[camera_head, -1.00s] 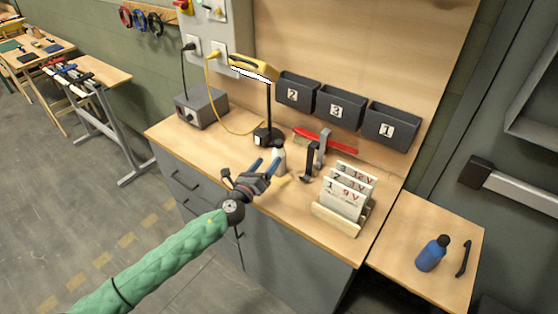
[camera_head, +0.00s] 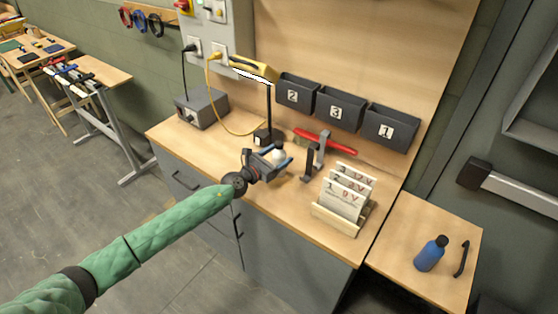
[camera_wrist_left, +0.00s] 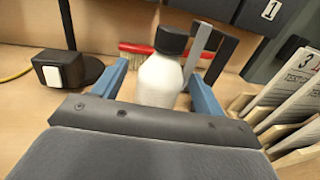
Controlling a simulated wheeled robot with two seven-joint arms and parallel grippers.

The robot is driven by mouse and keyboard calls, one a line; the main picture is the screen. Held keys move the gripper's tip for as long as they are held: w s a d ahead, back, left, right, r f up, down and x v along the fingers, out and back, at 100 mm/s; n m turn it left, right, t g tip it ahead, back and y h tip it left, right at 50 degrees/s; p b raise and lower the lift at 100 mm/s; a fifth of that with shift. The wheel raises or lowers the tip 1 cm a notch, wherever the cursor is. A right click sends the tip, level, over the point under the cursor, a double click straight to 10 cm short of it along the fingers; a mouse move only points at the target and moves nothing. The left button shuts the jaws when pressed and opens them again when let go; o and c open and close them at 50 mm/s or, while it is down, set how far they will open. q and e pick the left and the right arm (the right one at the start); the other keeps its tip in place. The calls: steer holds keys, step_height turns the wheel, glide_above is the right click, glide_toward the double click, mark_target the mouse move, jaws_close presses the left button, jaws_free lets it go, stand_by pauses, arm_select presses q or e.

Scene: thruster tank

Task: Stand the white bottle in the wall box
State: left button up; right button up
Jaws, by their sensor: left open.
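The white bottle (camera_wrist_left: 160,80) with a black cap stands upright on the bench, between the two blue fingers of my left gripper (camera_wrist_left: 158,88) in the left wrist view. The fingers are open and a gap shows on its left side. In the head view my left gripper (camera_head: 274,160) reaches over the bench and mostly hides the bottle (camera_head: 278,155). Three dark wall boxes hang on the back panel: number 2 (camera_head: 294,105) at left, number 3 (camera_head: 336,120) in the middle and number 1 (camera_head: 389,139) at right. My right gripper is not in view.
A card rack (camera_head: 342,212) stands right of my left gripper. A lamp-like stand (camera_head: 270,117) rises at the left. A blue bottle (camera_head: 430,254) is on the side table.

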arm_select(q)
steer(key=shift+x, duration=1.2)
steer(key=shift+w+d, duration=0.15)
steer(key=c, duration=1.1)
steer(key=shift+c, duration=0.9)
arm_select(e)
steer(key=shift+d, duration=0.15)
arm_select(q)
steer(key=shift+r, duration=0.15)
